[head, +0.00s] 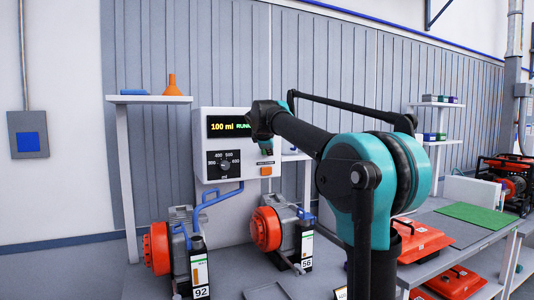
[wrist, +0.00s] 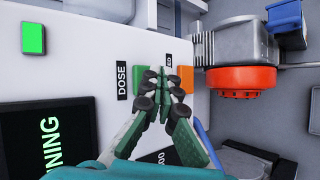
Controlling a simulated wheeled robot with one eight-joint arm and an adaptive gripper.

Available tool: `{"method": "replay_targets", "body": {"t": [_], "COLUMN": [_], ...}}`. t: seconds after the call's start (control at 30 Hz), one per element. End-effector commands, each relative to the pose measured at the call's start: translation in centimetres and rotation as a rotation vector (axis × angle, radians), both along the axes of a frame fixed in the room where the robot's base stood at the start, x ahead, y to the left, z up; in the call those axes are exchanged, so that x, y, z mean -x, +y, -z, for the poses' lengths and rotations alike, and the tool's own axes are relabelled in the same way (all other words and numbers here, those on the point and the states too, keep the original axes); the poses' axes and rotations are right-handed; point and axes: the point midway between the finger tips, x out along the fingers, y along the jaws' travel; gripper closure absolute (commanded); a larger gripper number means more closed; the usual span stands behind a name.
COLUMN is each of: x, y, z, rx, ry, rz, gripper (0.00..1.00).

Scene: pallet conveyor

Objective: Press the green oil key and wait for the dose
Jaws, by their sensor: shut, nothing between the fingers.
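The white dosing panel (head: 204,176) stands at the back. Its display (head: 228,127) reads "100 ml" and the start of a "RUNNING" word, which also shows in the wrist view (wrist: 52,142). The green key (wrist: 139,74) sits beside the "DOSE" label, partly covered by my fingers. The orange key (wrist: 186,82) is just to its right; it also shows in the head view (head: 266,171). My gripper (wrist: 164,78) is shut and empty, its tips over the green key's edge. I cannot tell whether they touch it. In the head view my gripper hides the green key.
A lit green square (wrist: 33,38) is on the panel. Two orange-and-grey machines, marked 92 (head: 157,248) and 56 (head: 266,229), stand below it. A blue spout (head: 221,195) juts from the panel. A shelf (head: 150,99) with an orange funnel (head: 172,85) is at left. Red cases (head: 422,242) lie at right.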

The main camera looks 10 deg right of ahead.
Motion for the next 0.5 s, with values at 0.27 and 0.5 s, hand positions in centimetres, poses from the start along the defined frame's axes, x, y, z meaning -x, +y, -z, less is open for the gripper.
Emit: {"method": "replay_targets", "body": {"t": [0.27, 0.5], "x": [1.7, 3.7], "y": [-0.5, -1.2], "z": [0.0, 0.0], "rx": [0.0, 0.0], "ry": [0.0, 0.0], "rz": [0.0, 0.0], "gripper": [1.0, 1.0]}}
